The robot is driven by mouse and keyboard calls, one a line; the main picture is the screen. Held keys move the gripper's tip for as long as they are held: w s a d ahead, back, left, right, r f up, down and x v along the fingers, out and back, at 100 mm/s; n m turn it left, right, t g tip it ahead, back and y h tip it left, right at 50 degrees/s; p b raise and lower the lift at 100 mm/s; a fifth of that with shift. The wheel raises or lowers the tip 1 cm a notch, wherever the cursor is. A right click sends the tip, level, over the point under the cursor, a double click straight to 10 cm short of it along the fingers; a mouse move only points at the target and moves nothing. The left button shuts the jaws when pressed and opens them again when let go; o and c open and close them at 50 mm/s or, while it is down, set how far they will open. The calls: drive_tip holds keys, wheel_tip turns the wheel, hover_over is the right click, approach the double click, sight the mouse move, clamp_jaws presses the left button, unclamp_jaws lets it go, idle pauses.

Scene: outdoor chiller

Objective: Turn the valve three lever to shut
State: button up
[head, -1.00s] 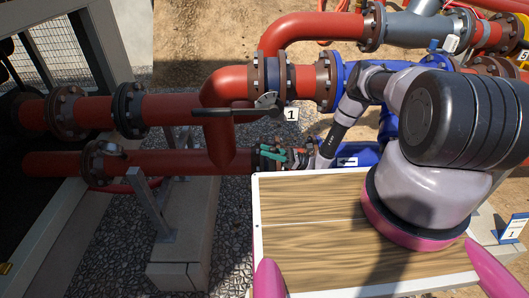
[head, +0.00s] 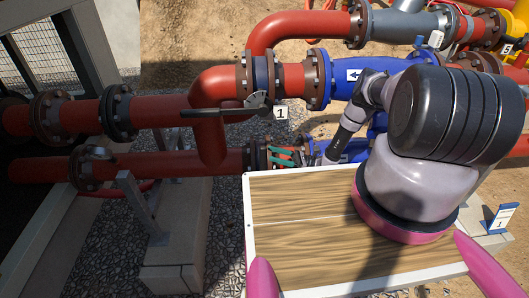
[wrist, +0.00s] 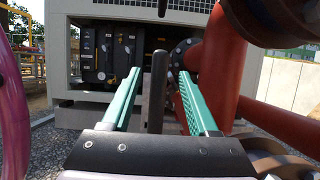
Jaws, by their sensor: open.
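My gripper (head: 284,156) is open, low beside the lower red pipe, below and right of the tag marked 1 (head: 281,113). Its two green fingers (wrist: 160,74) point forward in the wrist view. A dark upright bar (wrist: 156,95) shows between them, apart from both; it looks like a lever, but I cannot tell which valve it belongs to. A valve with a long black lever (head: 213,112) lying along the upper red pipe carries the tag 1. I cannot make out a tag marked 3 in either view.
Red pipes with bolted flanges (head: 116,112) run across the left and middle. A blue pipe section (head: 340,76) with an arrow lies behind my arm. My wooden-topped deck (head: 300,205) fills the front. In the wrist view, a red pipe (wrist: 222,65) stands close right of the fingers.

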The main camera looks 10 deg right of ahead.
drive_tip(key=shift+v, duration=2.15)
drive_tip(key=shift+s, duration=0.1)
